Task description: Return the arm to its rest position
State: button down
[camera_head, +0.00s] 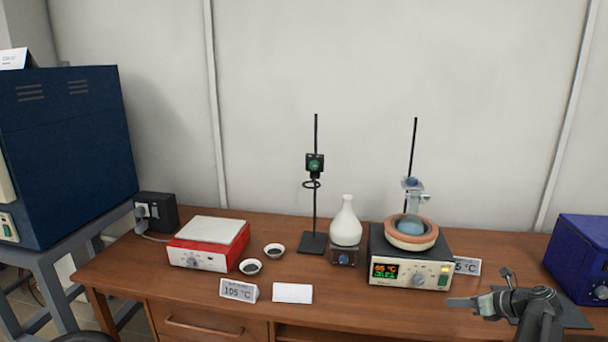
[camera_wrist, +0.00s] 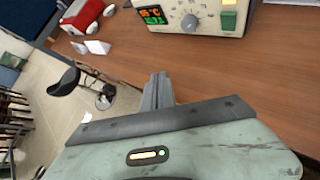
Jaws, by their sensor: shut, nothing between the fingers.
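My gripper (camera_head: 462,302) is at the lower right in the head view, over the front part of the wooden table, pointing left. Its fingers are together and hold nothing. In the wrist view my gripper (camera_wrist: 158,88) shows as closed grey fingers in the middle, above the table's front edge. The arm is bent, with its links at the lower right corner of the head view. The heating unit with a lit display (camera_head: 405,272) stands behind and to the left of the gripper, apart from it.
The wooden table (camera_head: 370,312) holds a red and white hotplate (camera_head: 208,242), two small dishes, a white flask (camera_head: 346,222), two stands and label cards. A dark blue box (camera_head: 580,262) stands at the right. A blue furnace (camera_head: 70,150) stands at the left.

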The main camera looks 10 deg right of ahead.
jog(key=w+a+f+n+g+y+b, duration=0.15)
jog(key=w+a, duration=0.25)
jog(key=a, duration=0.4)
jog(key=w+a+f+n+g+y+b, duration=0.15)
jog(key=w+a, duration=0.25)
jog(key=a, duration=0.4)
jog(key=a+f+n+g+b, duration=0.1)
jog(key=a+f+n+g, duration=0.2)
jog(key=a, duration=0.7)
jog(key=a+f+n+b, duration=0.2)
jog(key=a+f+n, duration=0.25)
jog(key=a, duration=0.55)
jog(key=s+a+f+n+g+h+b, duration=0.3)
jog(key=s+a+f+n+h, duration=0.35)
jog(key=a+n, duration=0.65)
jog(key=s+d+f+n+g+h, duration=0.1)
jog(key=s+d+f+n+h, duration=0.15)
jog(key=d+n, duration=0.65)
notch_tip(320, 180, up, 15)
jog(key=a+n+y+p, duration=0.1)
jog(key=a+n+p, duration=0.1)
jog(key=p, duration=1.3)
jog(key=shift+s+a, duration=0.25)
jog(key=shift+s, duration=0.1)
jog(key=shift+f, duration=0.1)
